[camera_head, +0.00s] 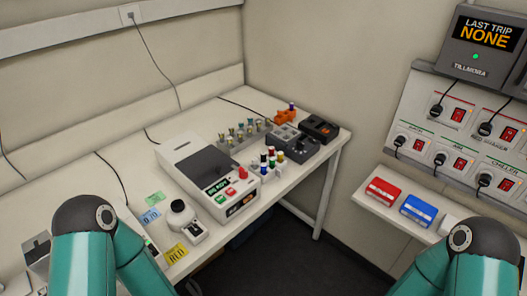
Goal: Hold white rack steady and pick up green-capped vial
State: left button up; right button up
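A small white rack (271,174) stands on the bench, at the right end of the large white instrument. It holds several small vials with coloured caps, among them red, blue and dark ones. Neither gripper is in view, and nothing of mine is near the rack.
The white instrument (203,165) stands left of the rack. Behind are a row of vials (243,132) and dark devices (295,145). A small white device (186,220) and coloured labels lie in front. At right, a shelf carries a red box (383,192) and blue box (418,209).

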aim_at(272, 160)
jog(key=k, duration=0.9)
jog(key=i, duration=0.15)
jog(key=z, duration=1.3)
jog(key=i, duration=2.25)
jog(key=u, duration=2.85)
